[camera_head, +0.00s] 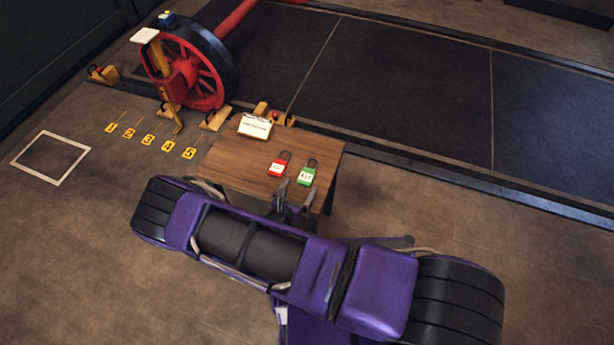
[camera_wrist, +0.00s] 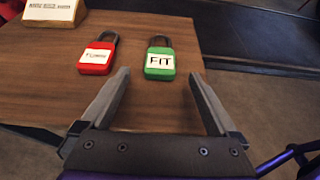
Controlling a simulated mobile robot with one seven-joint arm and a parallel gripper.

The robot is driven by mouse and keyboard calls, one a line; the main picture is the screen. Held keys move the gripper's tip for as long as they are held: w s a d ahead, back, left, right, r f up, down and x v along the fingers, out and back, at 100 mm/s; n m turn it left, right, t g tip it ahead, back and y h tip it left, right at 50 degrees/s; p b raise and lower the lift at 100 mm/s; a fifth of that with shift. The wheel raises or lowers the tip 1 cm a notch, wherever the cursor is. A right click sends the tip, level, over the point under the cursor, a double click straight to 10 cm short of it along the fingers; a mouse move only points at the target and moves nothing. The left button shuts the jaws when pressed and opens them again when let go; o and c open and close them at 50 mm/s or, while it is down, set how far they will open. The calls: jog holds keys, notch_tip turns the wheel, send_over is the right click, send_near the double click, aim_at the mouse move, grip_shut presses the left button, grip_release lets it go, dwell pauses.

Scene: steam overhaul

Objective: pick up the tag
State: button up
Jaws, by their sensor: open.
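Two padlock-shaped tags lie on the wooden table (camera_head: 235,165). The red tag (camera_head: 278,168) has a white label whose word I cannot read surely; it shows at left in the wrist view (camera_wrist: 95,68). The green tag (camera_head: 306,176) has a white label reading "FIT" and a dark shackle; in the wrist view (camera_wrist: 160,73) it lies just beyond the fingertips, between their lines. My gripper (camera_wrist: 159,80) is open and empty, its fingers spread to either side of the green tag's width. In the head view my gripper (camera_head: 291,190) is at the table's near edge.
A small lettered sign (camera_head: 255,127) stands at the table's far edge. Behind it are a red spoked wheel (camera_head: 198,75) and a dark railed floor area (camera_head: 400,85). Yellow numbered markers (camera_head: 148,140) and a white square outline (camera_head: 50,158) lie on the floor at left.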

aim_at(307, 175)
jog(key=shift+r+b+x, duration=0.15)
jog(key=shift+b+x, duration=0.1)
jog(key=shift+x, duration=1.1)
jog(key=shift+r+b+x, duration=0.1)
jog(key=shift+b+x, duration=0.1)
jog(key=shift+x, duration=1.15)
jog(key=c, duration=1.4)
